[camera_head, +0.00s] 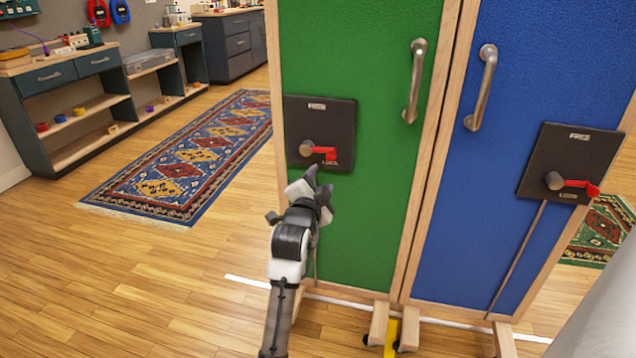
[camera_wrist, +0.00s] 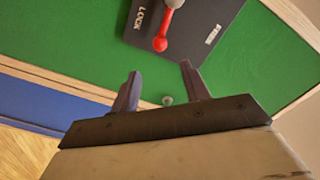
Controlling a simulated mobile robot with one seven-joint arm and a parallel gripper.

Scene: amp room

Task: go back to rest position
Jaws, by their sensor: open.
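My gripper (camera_head: 318,186) is in front of the green door (camera_head: 355,50), just below its black lock plate (camera_head: 340,115). In the wrist view my gripper (camera_wrist: 160,88) shows two dark fingers spread apart with nothing between them. The red-tipped lever (camera_head: 325,153) on the plate points right, towards the lower edge by the word LOCK. In the wrist view the red lever (camera_wrist: 167,28) lies beyond the fingertips, apart from them. My arm reaches up from the bottom of the head view.
A blue door (camera_head: 560,60) stands to the right, with its own black plate (camera_head: 575,150) and red lever (camera_head: 580,184). Metal handles (camera_head: 415,80) stick out from both doors. Wooden feet (camera_head: 379,325) jut out at the floor. Open floor (camera_head: 130,270) and a patterned rug (camera_head: 195,160) lie left.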

